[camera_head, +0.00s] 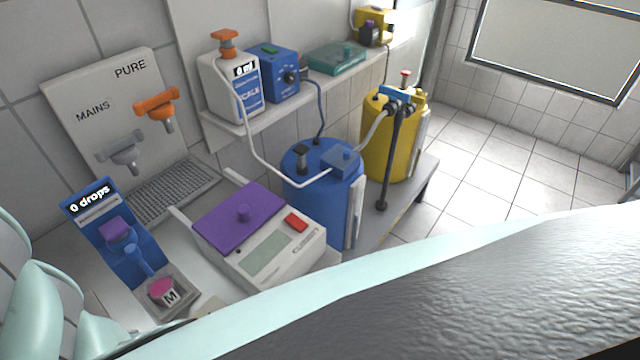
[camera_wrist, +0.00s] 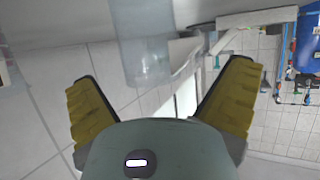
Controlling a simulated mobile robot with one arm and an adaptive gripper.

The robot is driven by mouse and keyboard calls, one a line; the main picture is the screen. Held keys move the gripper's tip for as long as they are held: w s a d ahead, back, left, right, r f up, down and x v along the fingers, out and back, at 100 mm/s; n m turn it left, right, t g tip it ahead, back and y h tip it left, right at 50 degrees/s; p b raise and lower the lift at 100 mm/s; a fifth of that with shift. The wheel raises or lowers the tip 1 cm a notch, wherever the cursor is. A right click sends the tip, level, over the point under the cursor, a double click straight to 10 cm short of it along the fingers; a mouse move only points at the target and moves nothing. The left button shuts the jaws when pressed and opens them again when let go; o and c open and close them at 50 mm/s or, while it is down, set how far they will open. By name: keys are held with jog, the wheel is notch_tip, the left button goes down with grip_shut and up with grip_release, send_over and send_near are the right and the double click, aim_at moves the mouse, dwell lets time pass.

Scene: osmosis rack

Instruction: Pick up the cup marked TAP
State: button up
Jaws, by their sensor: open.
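No marking reading TAP is legible in either view. In the wrist view a translucent, pale cylinder (camera_wrist: 145,58), cup-like in shape, shows at the upper middle, beyond and between the fingers. No lettering shows on it, so I cannot tell if it is the TAP cup. My gripper (camera_wrist: 165,75) is open, its two yellow-padded fingers spread wide with nothing held. I cannot tell how far the cylinder is from the fingertips. In the head view a small cup marked M (camera_head: 168,295) with a pink top sits in a grey tray at the lower left.
A blue drop counter (camera_head: 115,235) stands behind the M cup. A purple-lidded meter (camera_head: 270,255), blue drum (camera_head: 318,200) and yellow drum (camera_head: 392,140) are to the right. MAINS and PURE taps (camera_head: 157,105) are on the wall panel. My arm hides the lower right.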

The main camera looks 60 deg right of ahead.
jog(key=shift+w+a+f, duration=0.1)
jog(key=shift+a+f, duration=0.15)
jog(key=shift+d, duration=0.1)
jog(key=shift+c, duration=0.3)
jog(key=c, duration=1.1)
